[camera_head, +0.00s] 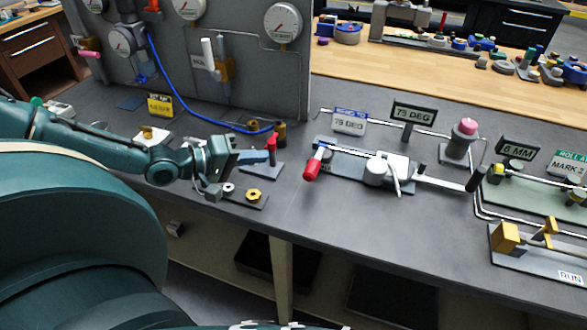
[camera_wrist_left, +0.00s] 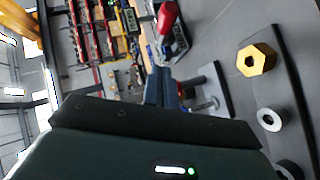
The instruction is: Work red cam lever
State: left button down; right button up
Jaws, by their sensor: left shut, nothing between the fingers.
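A small upright red lever (camera_head: 271,145) stands on a grey base plate (camera_head: 262,170) near the table's middle left. My left gripper (camera_head: 257,155) is shut and empty, its fingertips close to the left side of this lever. I cannot tell whether they touch it. In the left wrist view the closed fingers (camera_wrist_left: 161,86) point up the picture, beside a grey base plate (camera_wrist_left: 218,84); the upright lever does not show clearly there. My right gripper is not in view.
A plate with a brass nut (camera_head: 253,195) and a washer (camera_head: 229,188) lies in front of my left gripper. A grey panel (camera_head: 235,100) with gauges and a blue hose stands behind. The valve actuator (camera_head: 377,171) and signs are to the right.

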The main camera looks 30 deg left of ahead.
aim_at(319, 163)
pick_arm(q)
jog(key=w+d+f+b, duration=0.1)
jog(key=w+d+b, duration=0.1)
jog(key=w+d, duration=0.1)
jog(key=w+d+f+b, duration=0.1)
jog(key=w, duration=0.1)
jog(key=shift+d+f, duration=0.3)
jog(key=shift+w+d+f, duration=0.2)
jog(key=shift+d+f, duration=0.15)
jog(key=shift+d, duration=0.25)
jog(key=shift+f, duration=0.1)
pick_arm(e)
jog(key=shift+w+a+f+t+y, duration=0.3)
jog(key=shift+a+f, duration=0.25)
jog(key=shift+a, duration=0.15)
pick_arm(q)
jog(key=shift+d, duration=0.15)
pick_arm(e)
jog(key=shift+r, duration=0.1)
